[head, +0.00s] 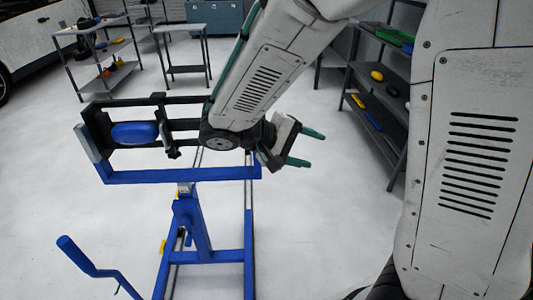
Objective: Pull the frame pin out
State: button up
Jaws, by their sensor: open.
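A blue frame stand (190,176) stands on the floor left of centre, with black bars and a blue oval part (135,133) at its top left. I cannot clearly pick out the frame pin; a small yellow piece (164,247) shows low on the stand's upright, but I cannot tell whether it is the pin. My gripper (313,149) has two teal fingers that point right, apart and empty. It appears just right of the stand's upper right end. My arm hides part of the black bars and the stand's right side.
A blue crank-shaped handle (92,269) sticks out at the lower left of the stand. Dark shelves (368,117) with coloured items stand at the right. A shelf rack (106,85) and a small grey table (186,69) stand at the back left. The pale floor between is clear.

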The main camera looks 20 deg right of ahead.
jog(key=w+a+f+n+t+h, duration=0.3)
jog(key=w+a+f+n+t, duration=0.1)
jog(key=w+a+f+t, duration=0.65)
jog(key=shift+g, duration=0.45)
jog(key=x, duration=0.7)
jog(key=shift+r, duration=0.3)
jog(key=shift+s, duration=0.1)
grip_shut()
jog(key=shift+s+a, duration=0.2)
jog(key=shift+s, duration=0.45)
jog(key=shift+s+a, duration=0.25)
jog(key=shift+s, duration=0.4)
grip_release()
jog(key=shift+a, duration=0.1)
jog(key=v, duration=0.7)
jog(key=shift+s+a+f, duration=0.15)
jog(key=shift+a, duration=0.25)
